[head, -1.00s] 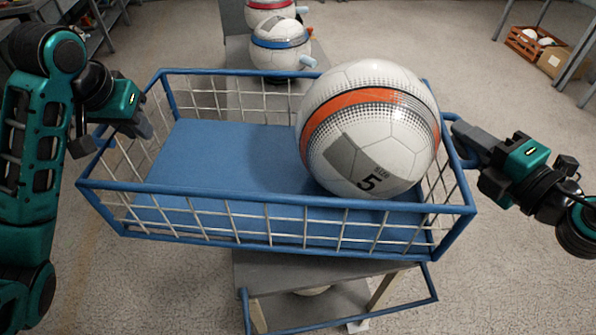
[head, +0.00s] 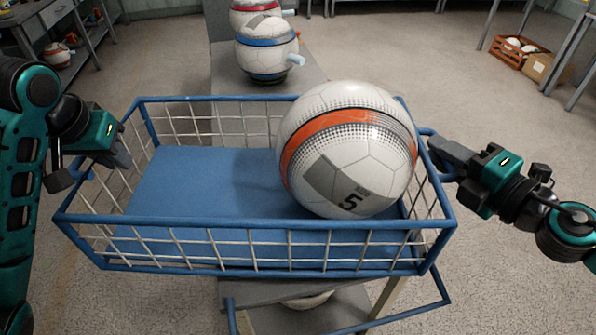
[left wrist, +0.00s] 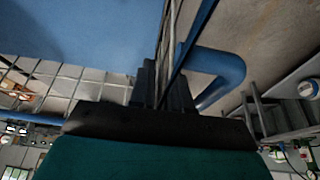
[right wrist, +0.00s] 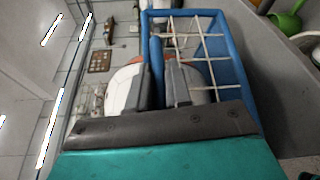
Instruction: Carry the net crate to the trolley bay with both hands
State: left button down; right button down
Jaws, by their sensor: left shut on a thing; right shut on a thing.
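The net crate (head: 250,222) is a blue-framed basket with white wire sides and a blue floor, roughly level in the head view. A large white ball with an orange band (head: 345,150) sits in its right half. My left gripper (head: 92,165) is shut at the crate's left end; a blue handle tube (left wrist: 225,75) shows beside its fingers in the left wrist view. My right gripper (head: 445,158) is shut on the blue handle at the right end. A grey trolley with a blue rail (head: 400,314) stands below the crate. I cannot tell whether they touch.
Behind the crate is a grey bench (head: 300,85) with a blue-banded ball (head: 266,50) and a red-banded ball (head: 258,14). A wooden crate (head: 512,52) and a carton sit at the far right. Open floor (head: 520,120) lies to the right.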

aim_at(124, 176)
pick_arm(q)
jog(key=shift+f, duration=0.15)
pick_arm(e)
jog(key=shift+f, duration=0.1)
